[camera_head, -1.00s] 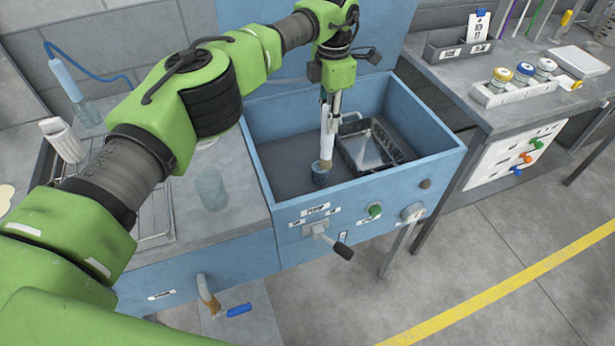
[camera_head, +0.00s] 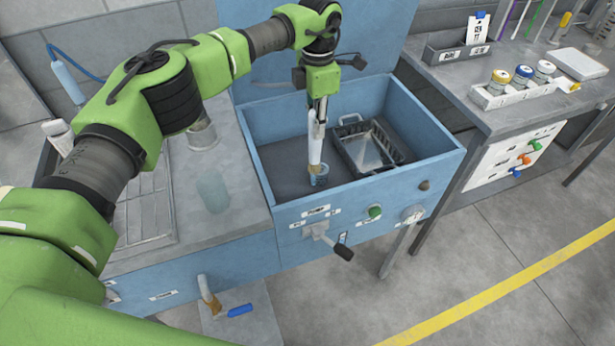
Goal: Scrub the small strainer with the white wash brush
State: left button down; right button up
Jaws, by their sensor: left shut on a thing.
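My left gripper (camera_head: 318,108) reaches down into the blue wash basin and is shut on the white wash brush (camera_head: 315,150), which it holds nearly upright with the bristle end down. The small strainer (camera_head: 320,179), a small blue-grey cup shape, stands on the basin floor near the front wall. The brush's lower end is at the strainer's top; I cannot tell how far inside it is. My right gripper is not in view.
The blue basin (camera_head: 259,165) has high walls around the brush. A metal basket (camera_head: 362,158) sits to its right inside. The grey counter (camera_head: 240,225) on the left carries a wire rack (camera_head: 150,215) and clear vessels. A lever (camera_head: 340,250) sticks out from the basin's front.

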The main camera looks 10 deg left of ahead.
pick_arm(q)
jog(key=shift+d+r, duration=0.1)
jog(key=shift+r, duration=0.05)
jog(key=shift+r+p, duration=1.5)
jog(key=shift+r, duration=0.9)
